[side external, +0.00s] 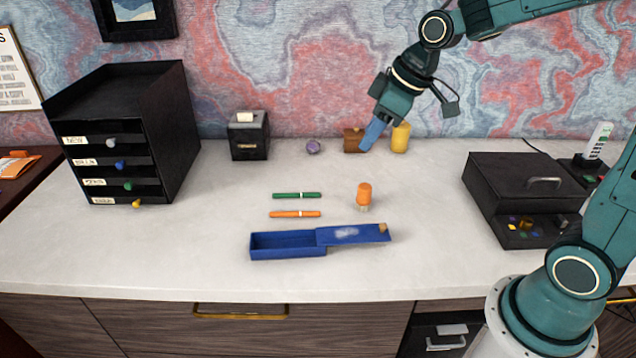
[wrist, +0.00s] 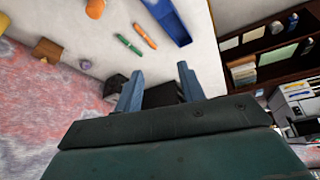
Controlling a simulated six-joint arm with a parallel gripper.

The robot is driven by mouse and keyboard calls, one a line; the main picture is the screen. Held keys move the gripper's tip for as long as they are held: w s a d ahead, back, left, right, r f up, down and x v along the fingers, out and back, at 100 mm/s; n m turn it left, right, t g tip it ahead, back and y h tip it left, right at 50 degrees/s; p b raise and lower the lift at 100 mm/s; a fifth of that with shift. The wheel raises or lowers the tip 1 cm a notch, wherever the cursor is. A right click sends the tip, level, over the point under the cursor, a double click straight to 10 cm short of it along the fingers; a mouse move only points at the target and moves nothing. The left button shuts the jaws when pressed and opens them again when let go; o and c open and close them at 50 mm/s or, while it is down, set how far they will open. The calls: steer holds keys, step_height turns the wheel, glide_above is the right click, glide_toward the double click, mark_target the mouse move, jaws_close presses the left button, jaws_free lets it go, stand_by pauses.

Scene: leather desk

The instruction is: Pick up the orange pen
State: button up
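The orange pen (side external: 295,214) lies flat on the white desktop, between the green pen (side external: 297,195) and the open blue box (side external: 285,246). In the wrist view the orange pen (wrist: 145,37) lies between the green pen (wrist: 129,46) and the blue box (wrist: 172,22). My gripper (side external: 372,135) is raised above the back of the desk, up and to the right of the pens and apart from them. In the wrist view its two blue fingers (wrist: 160,86) are spread with nothing held between them.
An orange-topped stamp (side external: 364,194) stands right of the pens. A black box (side external: 249,136), a purple ball (side external: 313,146), a brown block (side external: 352,141) and a yellow cylinder (side external: 401,137) line the back. A black drawer unit (side external: 130,135) stands left, a dark case (side external: 520,200) right.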

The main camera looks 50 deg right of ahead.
steer(key=w+d+f+n+y, duration=0.1)
steer(key=w+d+f+n, duration=0.1)
steer(key=w+f, duration=0.5)
steer(key=w+d+f+n+y, duration=0.1)
steer(key=w+d+f, duration=0.2)
steer(key=w+f, duration=0.5)
step_height(320, 180, down, 4)
steer(key=shift+n+y, duration=0.4)
glide_toward(297, 212)
steer(key=shift+x, duration=1.4)
steer(key=shift+x, duration=2.6)
jaws_close()
